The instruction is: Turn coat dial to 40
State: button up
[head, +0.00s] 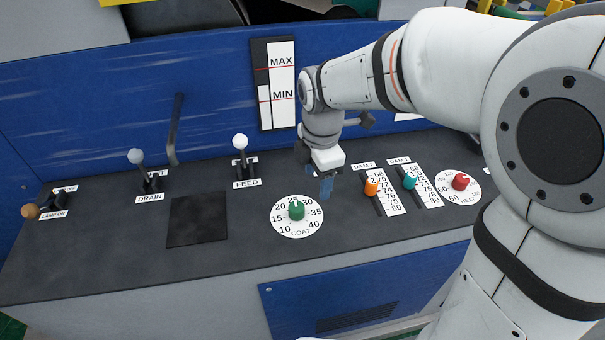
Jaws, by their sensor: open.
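The coat dial is a green knob (296,211) on a round white scale plate (283,226) marked from 10 to 40 and labelled COAT. The knob's pale mark seems to point up, near 25, though it is small. The 40 mark is at the plate's lower right. My gripper (326,187) is open and points down, above the panel and just to the upper right of the dial. It is apart from the knob, and nothing shows between its fingers. The gap between the fingers is hard to see from here.
Right of the dial stand an orange slider (372,187), a teal slider (409,182) and a red HEAT knob (460,182). The FEED lever (240,155) and DRAIN lever (145,170) rise on the left. The dark panel (240,260) is bare in front of the dial.

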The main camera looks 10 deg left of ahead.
aim_at(297, 206)
jog(key=a+f+n, duration=0.2)
jog(key=w+a+f+n, duration=0.1)
jog(key=a+n, duration=0.1)
jog(key=shift+a+f+g+b, duration=0.2)
jog(key=shift+f+g+b, duration=0.1)
jog(key=shift+f+b, duration=0.1)
jog(key=shift+a+f+n, duration=0.1)
jog(key=shift+f+n, duration=0.1)
jog(key=shift+n, duration=0.1)
notch_tip(297, 206, down, 7)
jog(key=shift+f, duration=0.15)
jog(key=shift+c, duration=0.5)
jog(key=c, duration=0.9)
